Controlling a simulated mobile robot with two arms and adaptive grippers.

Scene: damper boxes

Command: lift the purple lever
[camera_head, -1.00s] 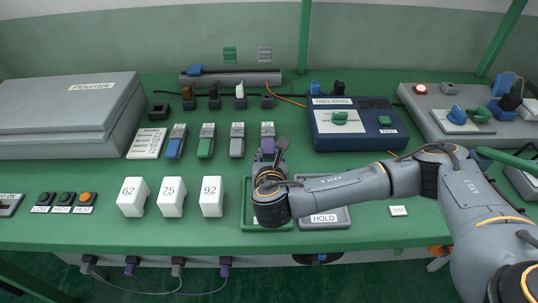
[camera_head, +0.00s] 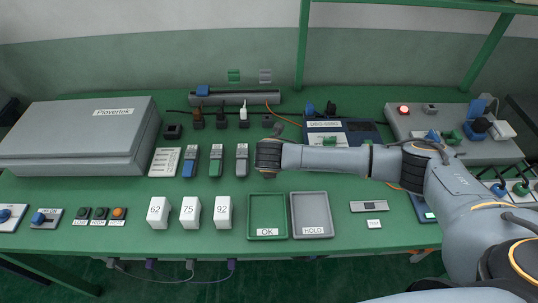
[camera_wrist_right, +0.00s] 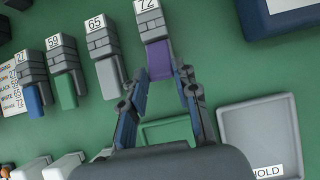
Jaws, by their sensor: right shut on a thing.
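The purple lever (camera_wrist_right: 160,60) shows in the right wrist view, at the front of a grey block labelled 72. My right gripper (camera_wrist_right: 162,78) has one finger on each side of it and is shut on it. In the head view my right wrist covers the lever and the fingers, so the grip cannot be seen there. My left gripper is in neither view.
Blue (camera_head: 189,162), green (camera_head: 216,161) and grey (camera_head: 242,160) levers stand in a row to the left. A green OK tray (camera_head: 267,231) and a grey HOLD tray (camera_head: 312,231) lie in front. White numbered blocks (camera_head: 190,212) stand left of the trays.

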